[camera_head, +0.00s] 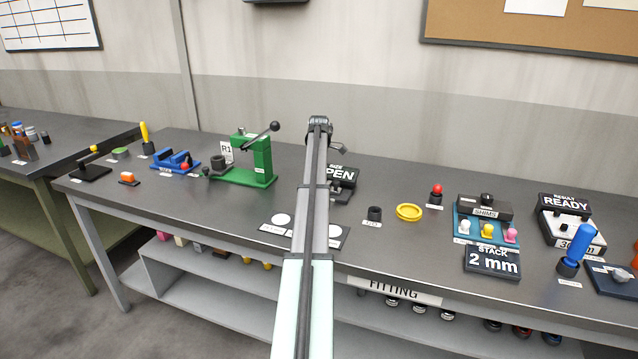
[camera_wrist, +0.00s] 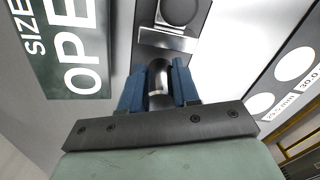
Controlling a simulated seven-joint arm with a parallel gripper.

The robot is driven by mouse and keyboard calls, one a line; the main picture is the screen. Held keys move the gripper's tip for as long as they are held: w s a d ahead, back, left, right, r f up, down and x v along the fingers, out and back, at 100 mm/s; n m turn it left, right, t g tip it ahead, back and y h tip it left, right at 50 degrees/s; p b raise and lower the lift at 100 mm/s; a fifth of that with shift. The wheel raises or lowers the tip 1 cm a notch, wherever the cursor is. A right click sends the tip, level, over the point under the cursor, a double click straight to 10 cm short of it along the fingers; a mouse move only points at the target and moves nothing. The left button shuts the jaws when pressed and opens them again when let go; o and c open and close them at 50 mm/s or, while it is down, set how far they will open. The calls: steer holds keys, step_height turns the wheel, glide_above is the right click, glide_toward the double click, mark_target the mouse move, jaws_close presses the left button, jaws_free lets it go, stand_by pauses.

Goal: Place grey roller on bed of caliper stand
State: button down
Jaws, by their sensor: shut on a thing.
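My gripper (camera_wrist: 160,70) has two blue fingers, shut on the grey roller (camera_wrist: 159,80), a small shiny metal cylinder, in the wrist view. The caliper stand (camera_wrist: 168,42) shows just beyond the fingertips, with a bright metal block and a dark rounded part. Its sign (camera_wrist: 82,45) reads "SIZE OPEN" at the left. I cannot tell whether the roller touches the bed. In the head view my arm covers the gripper, the roller and part of the stand; the "OPEN" sign (camera_head: 343,174) shows just right of the arm.
A card with white circles (camera_head: 281,221) lies in front of the stand. Right of it are a dark cylinder (camera_head: 375,213), a yellow ring (camera_head: 409,212) and a shims tray (camera_head: 468,222). A green press (camera_head: 262,160) stands to the left.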

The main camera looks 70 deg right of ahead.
steer(key=shift+f, duration=1)
steer(key=shift+f, duration=0.1)
steer(key=c, duration=1.1)
jaws_free()
step_height(320, 180, up, 12)
steer(key=shift+r, duration=0.1)
